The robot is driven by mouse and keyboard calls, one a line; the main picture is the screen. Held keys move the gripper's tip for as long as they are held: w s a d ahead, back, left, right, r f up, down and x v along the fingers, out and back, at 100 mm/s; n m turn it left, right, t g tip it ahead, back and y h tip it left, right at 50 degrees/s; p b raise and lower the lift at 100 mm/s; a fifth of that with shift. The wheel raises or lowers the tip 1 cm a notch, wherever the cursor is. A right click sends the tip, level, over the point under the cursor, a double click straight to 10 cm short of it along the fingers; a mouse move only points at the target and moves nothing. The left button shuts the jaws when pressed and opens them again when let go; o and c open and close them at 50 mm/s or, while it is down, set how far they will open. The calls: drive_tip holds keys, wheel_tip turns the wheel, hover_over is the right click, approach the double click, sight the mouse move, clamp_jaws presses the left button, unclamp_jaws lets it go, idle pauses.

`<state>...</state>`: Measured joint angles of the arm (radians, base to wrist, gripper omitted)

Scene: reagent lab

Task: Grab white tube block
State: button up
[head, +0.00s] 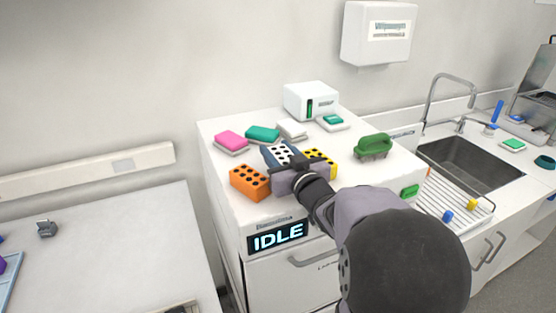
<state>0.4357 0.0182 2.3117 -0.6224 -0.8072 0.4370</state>
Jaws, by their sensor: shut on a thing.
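The white tube block (281,152), with dark holes in its top, is on the white cabinet top among other blocks. My gripper (286,161) reaches in from the front right and is shut on the white tube block. My gripper hides its lower part, so I cannot tell whether it touches the surface. An orange tube block (249,182) stands just to the left and nearer. A yellow tube block (321,160) stands close on the right, partly hidden by my gripper.
Pink (231,141), teal (263,134) and pale (292,129) items lie behind the blocks. A white device (311,100) stands at the back. A green rack-like item (374,146) is at the right. A sink (470,162) and drying rack (455,207) lie further right.

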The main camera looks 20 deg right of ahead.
wheel_tip(320, 180, up, 8)
drive_tip(key=shift+f, duration=0.2)
